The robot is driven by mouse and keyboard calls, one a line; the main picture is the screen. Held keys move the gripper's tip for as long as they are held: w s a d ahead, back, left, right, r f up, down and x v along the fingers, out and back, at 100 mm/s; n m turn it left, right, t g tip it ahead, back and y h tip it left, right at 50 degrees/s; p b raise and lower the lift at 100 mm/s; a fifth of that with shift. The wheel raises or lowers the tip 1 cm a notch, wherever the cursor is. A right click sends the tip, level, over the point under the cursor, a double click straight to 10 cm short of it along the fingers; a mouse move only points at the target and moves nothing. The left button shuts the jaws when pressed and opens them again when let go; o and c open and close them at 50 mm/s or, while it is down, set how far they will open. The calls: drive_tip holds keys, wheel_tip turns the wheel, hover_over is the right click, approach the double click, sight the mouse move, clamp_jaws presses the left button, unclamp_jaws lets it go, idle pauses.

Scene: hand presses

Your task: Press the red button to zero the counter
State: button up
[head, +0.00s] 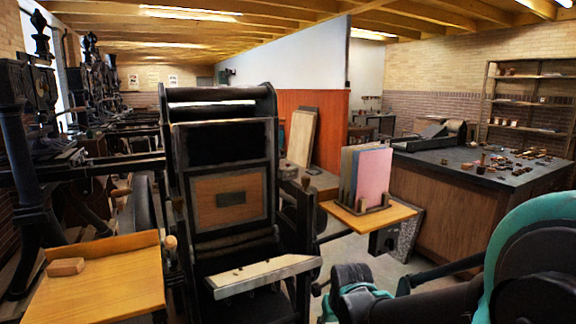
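I cannot make out a red button or a counter in the head view. A black hand press (225,190) with a wooden panel stands in the middle, close in front of me. A pale slanted board (262,275) sits low on its front. My own teal and black arm fills the lower right corner and reaches left to a dark joint near the press. No gripper fingers can be made out.
A wooden tray (110,290) holds a small block (66,266) at the lower left. A small shelf (370,217) carries upright coloured boards (372,178). A dark-topped counter (480,168) with small items stands right. Open floor shows between the shelf and counter.

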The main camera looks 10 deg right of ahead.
clamp_jaws()
idle(1.3)
